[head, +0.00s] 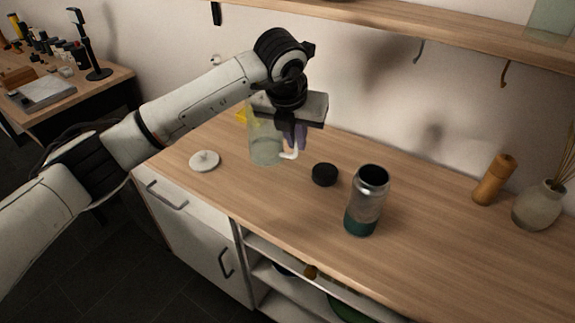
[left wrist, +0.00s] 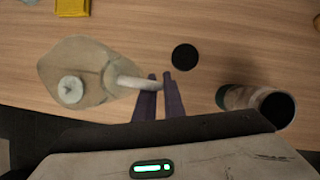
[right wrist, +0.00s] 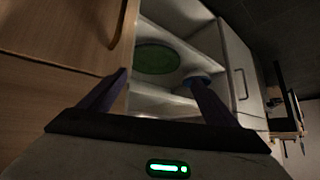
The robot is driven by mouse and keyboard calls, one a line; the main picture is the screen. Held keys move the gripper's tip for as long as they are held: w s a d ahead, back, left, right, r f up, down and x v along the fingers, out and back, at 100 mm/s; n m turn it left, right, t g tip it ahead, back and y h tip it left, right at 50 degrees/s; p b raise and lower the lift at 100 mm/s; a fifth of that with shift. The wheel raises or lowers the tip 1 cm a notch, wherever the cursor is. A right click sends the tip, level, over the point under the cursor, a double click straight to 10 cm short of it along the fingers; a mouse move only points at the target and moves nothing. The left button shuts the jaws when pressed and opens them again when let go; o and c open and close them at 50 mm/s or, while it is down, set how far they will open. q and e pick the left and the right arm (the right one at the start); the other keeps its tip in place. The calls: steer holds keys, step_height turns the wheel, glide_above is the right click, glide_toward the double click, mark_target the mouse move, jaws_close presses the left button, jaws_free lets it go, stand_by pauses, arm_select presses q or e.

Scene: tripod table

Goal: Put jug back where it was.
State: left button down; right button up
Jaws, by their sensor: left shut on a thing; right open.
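The jug (head: 265,148) is clear, greenish glass with a pale handle (head: 290,154), at the back left of the wooden counter (head: 300,215). It also shows from above in the left wrist view (left wrist: 92,58). My left gripper (head: 293,142) points down at the handle side and is shut on the handle; its fingers show in the left wrist view (left wrist: 160,80). I cannot tell whether the jug's base touches the counter. My right gripper (right wrist: 158,80) is open and empty, facing the shelves below the counter; it is outside the head view.
A white knobbed lid (head: 204,161) lies left of the jug. A black disc (head: 325,174) and a steel-and-green flask (head: 367,200) stand to its right. A yellow thing (head: 242,117) is behind. A wooden mill (head: 493,180) and vase (head: 538,206) stand far right.

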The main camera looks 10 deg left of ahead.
arm_select(q)
step_height(320, 180, down, 7)
steer(key=b, duration=0.2)
steer(key=shift+b, duration=0.3)
steer(key=c, duration=1.8)
jaws_free()
steer(key=shift+c, duration=0.2)
steer(key=p+v, duration=0.3)
steer(key=v, duration=0.9)
